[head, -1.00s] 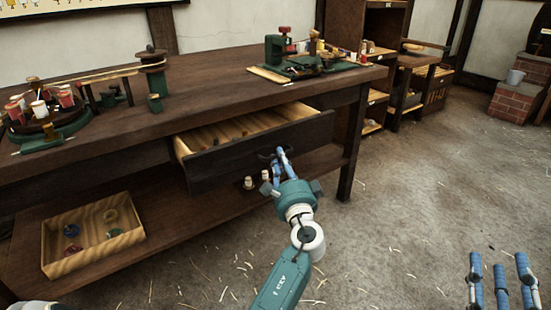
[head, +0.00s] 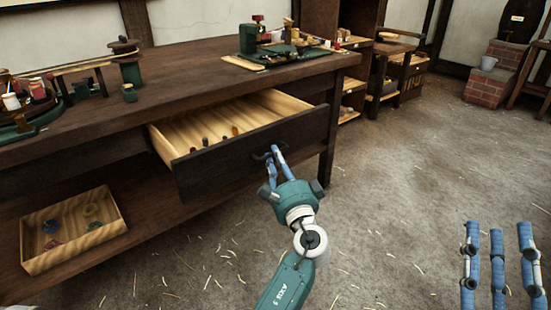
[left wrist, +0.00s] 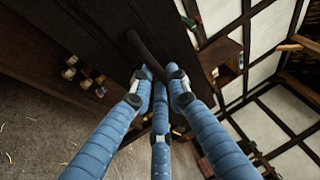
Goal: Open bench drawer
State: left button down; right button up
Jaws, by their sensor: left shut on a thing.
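The bench drawer (head: 222,166) in the dark wooden bench (head: 180,81) is pulled well out, its pale inside showing several small dark and orange items towards the front. My left gripper (head: 272,162) is shut on the dark handle (head: 262,155) at the drawer's front. In the left wrist view, my blue fingers (left wrist: 158,78) close around the dark curved handle (left wrist: 142,48); the exact contact is partly hidden. My right gripper (head: 498,250) is at the lower right, its blue fingers apart and empty, away from the bench.
A pale wooden tray (head: 75,245) with small coloured items is on the bench's lower shelf. Green tools (head: 262,42) and a rope device stand on the bench top. Shelves and a brick block (head: 487,88) are further back. The straw-strewn floor (head: 410,160) at right is clear.

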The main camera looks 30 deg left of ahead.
pick_arm(q)
jog(key=c, duration=1.7)
grip_release()
jog(key=shift+o, duration=0.2)
